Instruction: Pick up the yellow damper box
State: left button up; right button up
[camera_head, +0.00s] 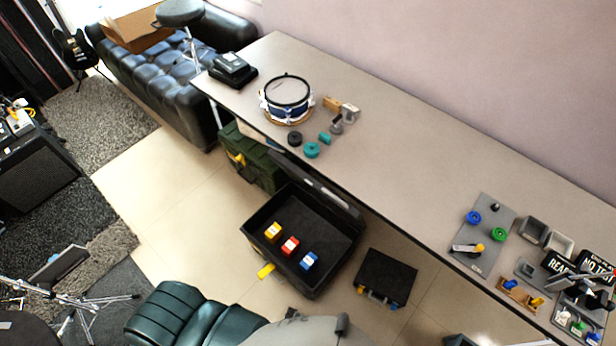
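The yellow damper box (273,232) is a small yellow block with a pale label. It sits inside an open black case (257,244) on the floor, at the left of a row. A red box (290,246) and a blue box (308,262) stand beside it in the same case, to its right. Neither of my grippers shows in the head view, so I cannot see their state.
A long grey table (420,150) runs diagonally behind the case, carrying a drum (287,97) and several small parts. A closed black case (386,278) lies to the right. A dark green padded seat (180,312) is at front left. Tile floor (165,215) lies clear at left.

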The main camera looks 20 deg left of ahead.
aim_at(272, 235)
jog(key=k+u, duration=0.6)
jog(key=u, duration=0.25)
